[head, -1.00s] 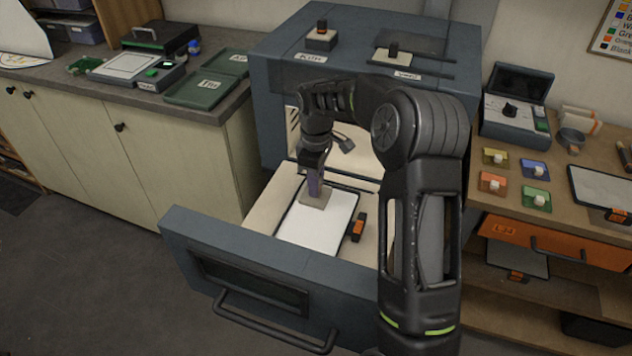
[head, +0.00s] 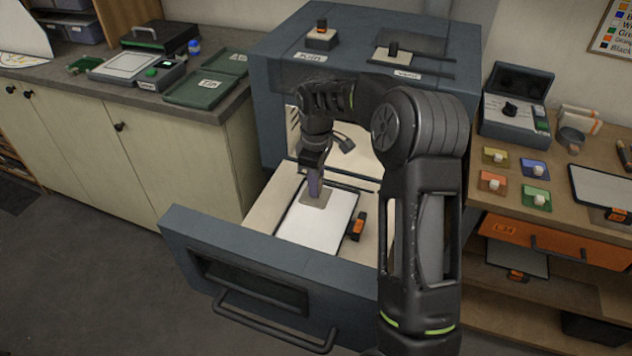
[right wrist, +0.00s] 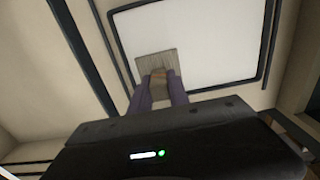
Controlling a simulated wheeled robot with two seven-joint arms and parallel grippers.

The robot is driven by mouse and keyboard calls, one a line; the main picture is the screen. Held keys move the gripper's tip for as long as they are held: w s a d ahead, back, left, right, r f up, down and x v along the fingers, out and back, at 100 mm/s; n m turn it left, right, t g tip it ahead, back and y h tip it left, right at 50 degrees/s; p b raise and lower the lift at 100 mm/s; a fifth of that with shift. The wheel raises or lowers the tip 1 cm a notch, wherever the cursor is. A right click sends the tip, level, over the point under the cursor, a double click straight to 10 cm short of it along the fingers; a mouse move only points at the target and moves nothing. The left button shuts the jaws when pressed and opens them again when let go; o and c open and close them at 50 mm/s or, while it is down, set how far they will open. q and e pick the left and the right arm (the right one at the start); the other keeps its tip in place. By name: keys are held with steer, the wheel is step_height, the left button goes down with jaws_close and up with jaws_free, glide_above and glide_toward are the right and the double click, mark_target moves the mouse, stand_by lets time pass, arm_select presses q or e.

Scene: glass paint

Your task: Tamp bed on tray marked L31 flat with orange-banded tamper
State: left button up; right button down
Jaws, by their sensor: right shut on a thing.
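My right gripper (head: 314,184) points down over the pulled-out drawer and is shut on a tamper (head: 317,200) with a tan, flat, square base. The bed fills a dark-rimmed tray (right wrist: 114,33) in the drawer. An orange-and-black tag (head: 358,227) sits at the tray's right side; its marking is not readable. My left gripper is not in view.
The drawer front (head: 265,280) with its bar handle stands out from the blue-grey kiln cabinet (head: 290,60). An orange drawer (head: 540,243) is below. The left counter holds green trays (head: 200,89).

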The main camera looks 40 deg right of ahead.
steer(key=shift+r+p, duration=0.75)
steer(key=shift+r, duration=0.3)
steer(key=shift+r+p, duration=1.3)
steer(key=shift+r, duration=0.75)
